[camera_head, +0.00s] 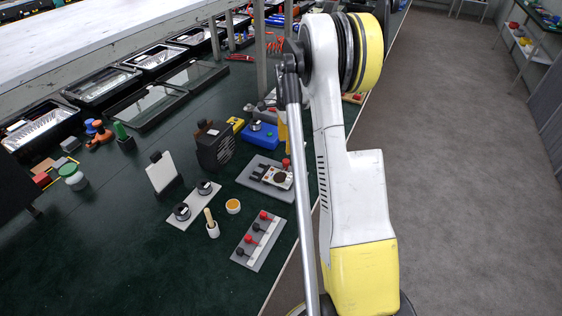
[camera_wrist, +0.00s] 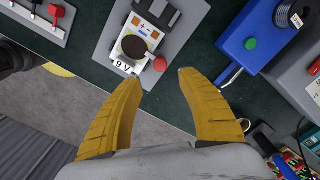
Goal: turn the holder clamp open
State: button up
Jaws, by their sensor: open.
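A grey plate (camera_head: 248,182) carries a holder with a black forked part (camera_head: 263,172), a white block with a dark round face (camera_head: 279,178) and a red knob (camera_head: 286,163). In the wrist view the plate (camera_wrist: 187,25) is at the top, with the white block marked "9 V" (camera_wrist: 130,61), the black forked part (camera_wrist: 158,12) and the red knob (camera_wrist: 159,64). Which piece is the clamp I cannot tell for certain. My gripper (camera_wrist: 161,78) is open and empty, its yellow fingers apart, with the red knob just beyond the gap. In the head view my arm mostly hides it.
A blue box with a green button (camera_wrist: 250,44) lies right of the plate in the wrist view. A grey plate with red and black levers (camera_head: 258,240) is nearer the front. A black fan-like box (camera_head: 214,147) stands behind left. The table's right edge drops to grey floor.

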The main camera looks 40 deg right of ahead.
aim_at(286, 161)
notch_tip(286, 161, down, 9)
jog(key=b, duration=0.2)
jog(key=shift+b, duration=0.4)
jog(key=shift+r, duration=0.1)
grip_shut()
